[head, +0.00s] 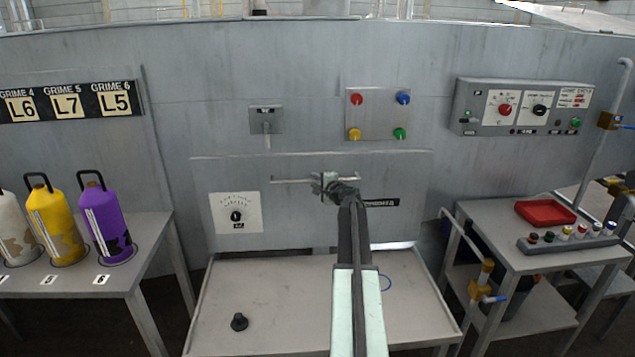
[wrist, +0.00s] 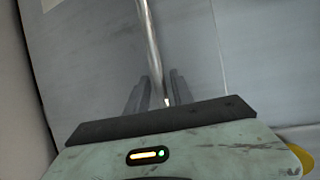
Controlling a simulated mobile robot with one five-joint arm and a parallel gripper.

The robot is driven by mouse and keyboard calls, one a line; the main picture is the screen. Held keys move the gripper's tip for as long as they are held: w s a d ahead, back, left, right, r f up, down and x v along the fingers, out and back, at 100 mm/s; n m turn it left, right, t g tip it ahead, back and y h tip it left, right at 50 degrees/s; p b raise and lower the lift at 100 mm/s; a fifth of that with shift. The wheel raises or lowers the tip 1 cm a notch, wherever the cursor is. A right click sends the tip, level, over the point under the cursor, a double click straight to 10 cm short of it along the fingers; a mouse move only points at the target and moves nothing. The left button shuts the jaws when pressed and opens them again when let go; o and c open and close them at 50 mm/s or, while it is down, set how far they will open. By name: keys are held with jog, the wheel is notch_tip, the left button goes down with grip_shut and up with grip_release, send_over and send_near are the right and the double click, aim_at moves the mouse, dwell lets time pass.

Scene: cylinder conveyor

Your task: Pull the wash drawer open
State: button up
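The wash drawer front (head: 300,222) is a wide grey panel in the middle of the wall in the head view. A thin horizontal bar handle (head: 291,180) crosses its upper part. My gripper (head: 325,183) is at the middle of this handle, with my arm reaching up to it from below. In the wrist view the metal handle bar (wrist: 152,40) runs down between the two dark fingers (wrist: 157,95). The fingers are close together on either side of it and look shut on it. My arm hides part of the panel. I cannot tell how far the drawer stands out.
Bottles, one purple (head: 104,215), stand on the left table. A right table holds a red tray (head: 545,212). Colored buttons (head: 356,99) and a control box (head: 520,108) are on the wall.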

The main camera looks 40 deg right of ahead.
grip_shut()
dwell(1.1)
